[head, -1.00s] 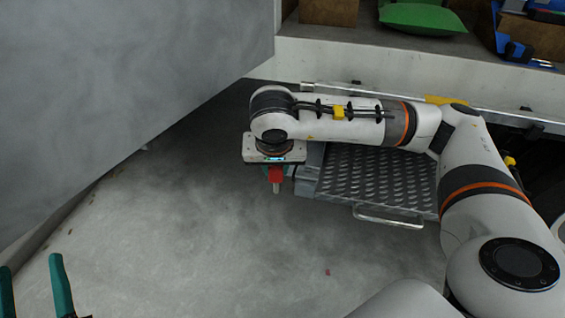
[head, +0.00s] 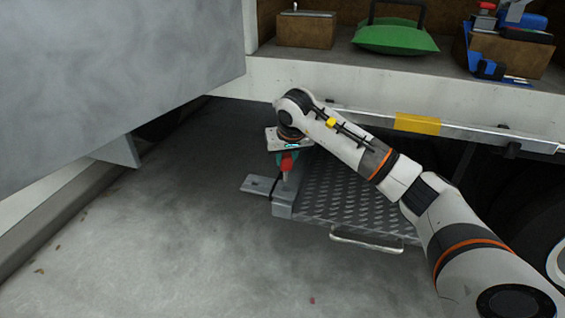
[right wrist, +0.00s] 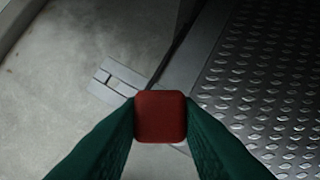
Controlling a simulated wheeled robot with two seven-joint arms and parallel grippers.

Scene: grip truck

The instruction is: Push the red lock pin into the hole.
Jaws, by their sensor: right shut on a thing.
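My right gripper (head: 287,160) points down and its green fingers are shut on the red lock pin (head: 287,164). The pin's pale shank points down, above the near-left corner of the grey metal step. In the right wrist view the pin's red square head (right wrist: 160,116) sits between both green fingers (right wrist: 160,120). A flat grey bracket (head: 258,186) with slots juts left from the step's corner; it also shows in the right wrist view (right wrist: 118,78). I cannot make out the hole, or whether the pin tip touches metal. My left gripper is out of view.
The tread-plate step (head: 350,200) with a loop handle (head: 367,240) lies right of the gripper. A large grey panel (head: 110,60) hangs at the upper left. The truck bed edge (head: 350,85) is behind. The floor at the left front is clear.

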